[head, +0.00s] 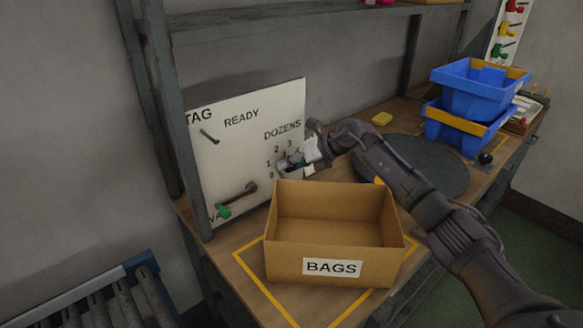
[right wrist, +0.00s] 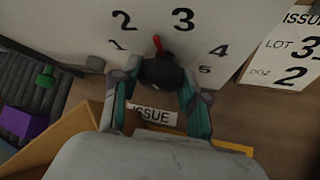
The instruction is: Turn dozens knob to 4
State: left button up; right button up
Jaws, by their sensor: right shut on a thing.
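The dozens knob (right wrist: 160,72) is dark and round with a red pointer (right wrist: 157,44). In the right wrist view the pointer aims between the 2 (right wrist: 122,20) and the 3 (right wrist: 183,19). The 4 (right wrist: 218,50) is further round to the right. My right gripper (right wrist: 160,95) is shut on the knob, with a finger on each side. In the head view my right gripper (head: 296,163) covers the knob and part of its dial on the white board (head: 236,150). My left gripper is not in view.
A cardboard box marked BAGS (head: 284,262) stands right below and in front of the dial. An issue card (right wrist: 284,50) reads DOZ 2.

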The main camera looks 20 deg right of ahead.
jog(key=shift+d+m+y+b, duration=0.1)
jog(key=shift+m+y+b, duration=0.3)
jog(key=shift+y, duration=0.3)
jog(key=o, duration=1.2)
jog(key=shift+c, duration=0.2)
jog(key=v, duration=1.2)
jog(key=shift+w, duration=0.15)
jog(key=shift+d, duration=0.15)
